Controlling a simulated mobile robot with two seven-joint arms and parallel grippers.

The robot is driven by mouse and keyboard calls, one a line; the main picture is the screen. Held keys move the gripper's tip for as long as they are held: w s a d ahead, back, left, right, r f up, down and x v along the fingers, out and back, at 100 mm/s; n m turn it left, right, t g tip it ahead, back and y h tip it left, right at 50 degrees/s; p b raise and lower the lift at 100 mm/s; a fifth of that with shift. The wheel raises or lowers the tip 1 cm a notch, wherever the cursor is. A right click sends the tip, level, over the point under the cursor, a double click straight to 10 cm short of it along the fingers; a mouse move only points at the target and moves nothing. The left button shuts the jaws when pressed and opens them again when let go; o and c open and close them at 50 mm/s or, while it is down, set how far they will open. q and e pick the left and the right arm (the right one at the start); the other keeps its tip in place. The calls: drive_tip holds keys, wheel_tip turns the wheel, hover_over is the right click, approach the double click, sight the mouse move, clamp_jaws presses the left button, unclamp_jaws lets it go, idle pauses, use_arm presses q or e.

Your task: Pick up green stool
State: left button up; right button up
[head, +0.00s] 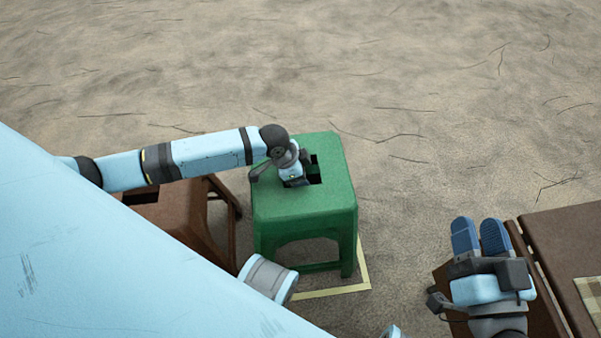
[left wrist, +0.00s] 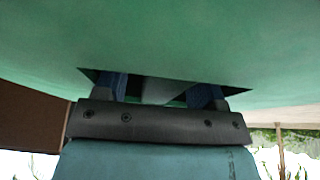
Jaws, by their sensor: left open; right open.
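The green stool (head: 303,217) stands upright on the ground in the middle of the head view, with a slot in its square seat. My left gripper (head: 305,172) reaches down at that slot, its fingers hidden there in the head view. In the left wrist view the green seat (left wrist: 165,45) fills the top, and the blue fingers of my left gripper (left wrist: 165,92) go into the dark slot, apart from each other. Whether they touch the slot's edges I cannot tell. My right gripper (head: 480,237) is open and empty at the lower right, away from the stool.
A brown stool (head: 178,212) stands left of the green one, partly under my left arm. A yellow line (head: 330,291) marks the ground around the green stool's feet. A brown wooden table (head: 565,250) with a checked cloth (head: 590,296) is at the right. The ground behind is clear.

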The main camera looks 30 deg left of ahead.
drive_tip(key=shift+r, duration=0.15)
use_arm(q)
clamp_jaws()
idle(0.4)
